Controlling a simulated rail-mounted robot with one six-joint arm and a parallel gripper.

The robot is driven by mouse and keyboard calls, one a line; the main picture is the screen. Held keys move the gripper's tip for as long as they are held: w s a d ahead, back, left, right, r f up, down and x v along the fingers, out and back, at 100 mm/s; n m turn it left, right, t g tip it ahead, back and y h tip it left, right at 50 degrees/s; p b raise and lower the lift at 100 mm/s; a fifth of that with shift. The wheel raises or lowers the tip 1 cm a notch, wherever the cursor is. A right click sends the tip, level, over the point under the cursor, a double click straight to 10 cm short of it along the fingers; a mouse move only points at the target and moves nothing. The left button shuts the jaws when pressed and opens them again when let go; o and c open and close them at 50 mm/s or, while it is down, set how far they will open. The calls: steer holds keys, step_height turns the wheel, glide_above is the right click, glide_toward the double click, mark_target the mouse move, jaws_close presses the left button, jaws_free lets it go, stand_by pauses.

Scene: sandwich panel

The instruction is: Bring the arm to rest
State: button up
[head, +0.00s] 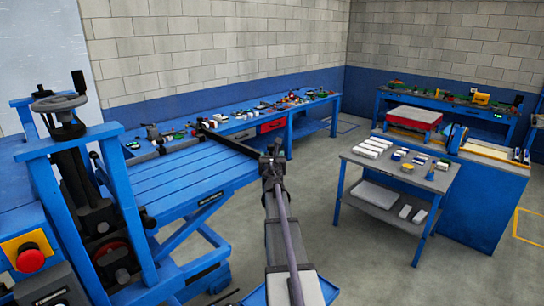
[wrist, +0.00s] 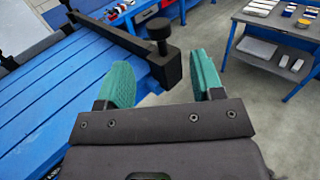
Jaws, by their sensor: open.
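My gripper (wrist: 160,68) shows in the wrist view with its two green fingers spread wide apart and nothing between them. In the head view my gripper (head: 272,158) is at the end of my outstretched arm, near the right corner of the blue slatted table (head: 180,185). A black bar (wrist: 118,32) with a round knob lies along that table's edge. The bar's end appears just beyond the fingers in the wrist view; I cannot tell the exact gap. My arm hides part of the floor below.
A grey two-level cart (head: 395,172) with small blocks stands to the right. A long blue bench (head: 240,118) with many small items runs along the wall. A press with a handwheel (head: 60,102) stands at the left. Open floor (head: 340,240) lies between table and cart.

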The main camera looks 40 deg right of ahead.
steer(key=s+a+f+m+g+b, duration=0.4)
steer(key=s+f+m+g, duration=0.7)
steer(key=m, duration=1.2)
steer(key=s+a+f+m+y+b, duration=0.1)
steer(key=s+a+f+y+b, duration=0.2)
steer(key=a+f, duration=0.4)
steer(key=s+a+f+m+g+y+b, duration=0.1)
steer(key=a+f+y+b, duration=0.4)
steer(key=a, duration=2)
steer(key=s+a+f+m+g+y+b, duration=0.1)
steer(key=s+a+f+y+b, duration=0.3)
steer(key=a+f, duration=0.7)
steer(key=s+a+m+b, duration=0.1)
steer(key=s+a, duration=0.1)
steer(key=a, duration=0.3)
steer(key=shift+f, duration=0.2)
steer(key=shift+c, duration=0.3)
